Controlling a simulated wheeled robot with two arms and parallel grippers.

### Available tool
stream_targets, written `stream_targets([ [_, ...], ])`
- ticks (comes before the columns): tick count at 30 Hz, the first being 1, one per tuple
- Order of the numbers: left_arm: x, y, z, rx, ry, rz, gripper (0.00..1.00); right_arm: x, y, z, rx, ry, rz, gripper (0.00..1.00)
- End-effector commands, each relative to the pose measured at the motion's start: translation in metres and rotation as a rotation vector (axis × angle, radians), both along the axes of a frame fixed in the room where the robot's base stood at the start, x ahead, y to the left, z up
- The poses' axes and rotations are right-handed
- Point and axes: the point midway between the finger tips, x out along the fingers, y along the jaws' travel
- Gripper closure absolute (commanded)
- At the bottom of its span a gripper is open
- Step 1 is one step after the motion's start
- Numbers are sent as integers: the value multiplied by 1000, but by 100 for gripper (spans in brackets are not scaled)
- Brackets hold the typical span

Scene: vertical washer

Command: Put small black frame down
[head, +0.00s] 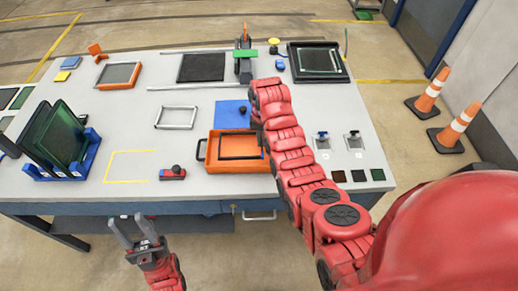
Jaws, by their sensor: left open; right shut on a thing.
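The small black frame (223,149) is at the orange tray (215,168) in the middle of the table's front half. It looks roughly level, within the tray's outline. I cannot tell whether it touches the tray floor. My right gripper (258,136) is at the frame's right side, pointing down and shut on it; the red wrist hides most of the fingers and the frame's right edge. My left gripper (136,232) is open and empty, in front of the table's front edge at lower left.
A blue plate (231,114) lies behind the tray, and a light grey frame (177,117) lies to its left. A blue rack (83,165) with dark green panels stands at left. A red-and-black tool (173,174) lies near the front edge. The yellow-outlined area (128,152) is bare.

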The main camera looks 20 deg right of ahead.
Motion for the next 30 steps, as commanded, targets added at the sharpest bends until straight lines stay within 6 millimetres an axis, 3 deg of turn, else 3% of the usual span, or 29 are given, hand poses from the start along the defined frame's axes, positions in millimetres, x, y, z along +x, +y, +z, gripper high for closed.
stream_targets([
  [14, 0, 0, 22, 0, 1, 0, 56, 0, 0, -37, 1, 2, 0, 100],
  [27, 0, 0, 16, 0, 1, 0, 56, 1, 0, -48, 0, -2, 0, 100],
  [28, 0, 0, 17, 0, 1, 0, 56, 1, 0, -46, 0, -2, 0, 86],
  [30, 0, 0, 18, 0, 1, 0, 56, 1, 0, -45, 0, -2, 0, 73],
])
